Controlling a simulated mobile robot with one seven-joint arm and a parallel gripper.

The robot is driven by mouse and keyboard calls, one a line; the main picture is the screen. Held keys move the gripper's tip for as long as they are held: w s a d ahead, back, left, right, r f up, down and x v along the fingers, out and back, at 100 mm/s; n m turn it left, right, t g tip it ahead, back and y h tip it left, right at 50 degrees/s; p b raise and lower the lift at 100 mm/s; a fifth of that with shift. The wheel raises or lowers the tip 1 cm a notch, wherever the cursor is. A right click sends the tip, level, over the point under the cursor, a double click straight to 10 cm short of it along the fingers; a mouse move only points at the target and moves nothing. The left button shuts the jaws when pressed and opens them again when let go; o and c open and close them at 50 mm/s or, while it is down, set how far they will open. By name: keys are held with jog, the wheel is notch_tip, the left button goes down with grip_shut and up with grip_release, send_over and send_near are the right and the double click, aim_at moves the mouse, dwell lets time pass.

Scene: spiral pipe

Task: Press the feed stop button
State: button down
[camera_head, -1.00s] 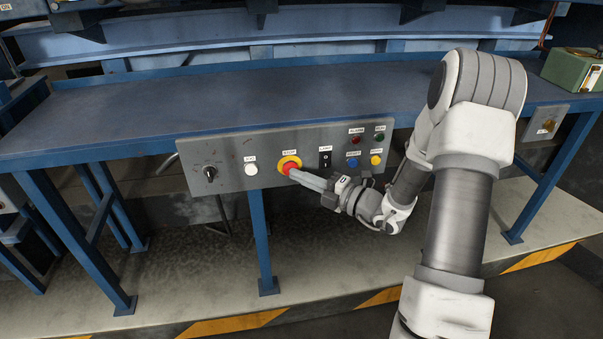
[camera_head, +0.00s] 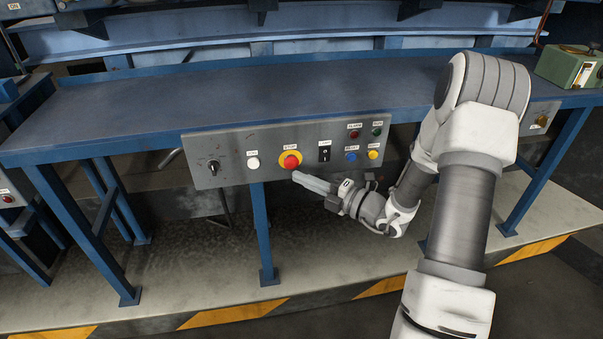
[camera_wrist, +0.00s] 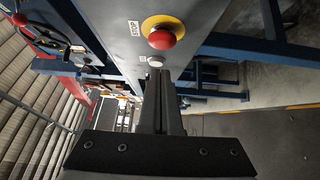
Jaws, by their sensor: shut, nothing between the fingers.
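The red mushroom button (camera_head: 290,161) with a yellow ring sits in the middle of a grey control panel (camera_head: 226,172). A label reading STOP is above it. In the wrist view the red button (camera_wrist: 162,38) is at the upper middle, beyond my fingertips, with its STOP label (camera_wrist: 134,28) beside it. My gripper (camera_head: 297,176) is shut and empty. Its fingertips are just below and right of the button in the head view, and a gap shows between them and the button in the wrist view (camera_wrist: 160,72).
A white button (camera_head: 253,163) and a rotary knob (camera_head: 214,167) are to the left. The blue table (camera_head: 130,115) is above the panel.

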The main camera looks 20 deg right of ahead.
jog(key=p+v, duration=0.2)
jog(key=v, duration=0.8)
jog(key=shift+s, duration=0.3)
jog(key=s+a+r+n+g+y, duration=0.1)
jog(key=s+a+r+n+g, duration=0.3)
jog(key=n, duration=0.3)
jog(key=s+a+r+n+g, duration=0.3)
jog(key=a+n+g, duration=0.2)
jog(key=a+n, duration=0.25)
jog(key=s+a+r+n+g+h, duration=0.1)
jog(key=s+r+n+g+h, duration=0.15)
jog(key=s+n, duration=0.35)
jog(key=s+r+n+g+h, duration=0.15)
jog(key=s+n+h, duration=0.25)
jog(key=n, duration=0.5)
jog(key=s+d+r+n+t+h+p, duration=0.1)
jog(key=r+n+t+h+p, duration=0.1)
jog(key=r+n+p, duration=0.5)
jog(key=s+d+r+n+t+h+p, duration=0.1)
jog(key=d+r+n+t+h+p, duration=0.1)
jog(key=r+n+p, duration=0.6)
notch_tip(320, 180, up, 7)
jog(key=shift+d+r+n+t+h, duration=0.25)
jog(key=shift+n+t+h, duration=0.35)
jog(key=shift+h, duration=0.65)
